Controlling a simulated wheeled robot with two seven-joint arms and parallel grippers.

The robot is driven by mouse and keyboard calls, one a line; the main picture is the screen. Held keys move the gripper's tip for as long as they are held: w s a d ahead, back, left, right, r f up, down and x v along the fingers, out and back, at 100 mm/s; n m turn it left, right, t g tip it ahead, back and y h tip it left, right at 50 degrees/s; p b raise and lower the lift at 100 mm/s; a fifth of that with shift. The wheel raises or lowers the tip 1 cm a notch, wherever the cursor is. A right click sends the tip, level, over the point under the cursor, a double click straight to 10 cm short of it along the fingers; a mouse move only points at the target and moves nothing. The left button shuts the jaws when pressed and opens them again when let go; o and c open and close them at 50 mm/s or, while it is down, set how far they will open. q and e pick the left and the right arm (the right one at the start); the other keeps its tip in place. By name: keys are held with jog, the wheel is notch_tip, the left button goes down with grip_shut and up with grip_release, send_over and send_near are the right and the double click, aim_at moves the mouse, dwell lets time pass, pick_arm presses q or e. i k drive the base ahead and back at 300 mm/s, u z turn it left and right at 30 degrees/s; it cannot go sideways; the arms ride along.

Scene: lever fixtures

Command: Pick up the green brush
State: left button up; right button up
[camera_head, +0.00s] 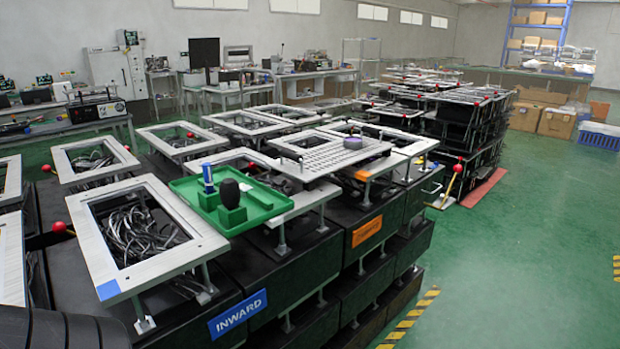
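A green tray (262,208) lies on top of the white frames, left of the picture's middle. In it stands a black rounded knob (230,192) above a green block (233,215); this may be the green brush, but I cannot tell for sure. Beside it, to the left, a blue cylinder (208,179) stands upright on another green block (208,201). Neither of my grippers shows in the head view. A dark ribbed shape at the bottom left corner looks like part of my own arm.
White open frames on black boxes fill the left and middle, with cables inside. A red ball knob (59,227) sticks up at the left. A blue INWARD label (238,313) marks the front box.

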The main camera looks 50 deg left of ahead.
aim_at(248, 191)
jog(key=i, duration=1.3)
jog(key=u, duration=2.4)
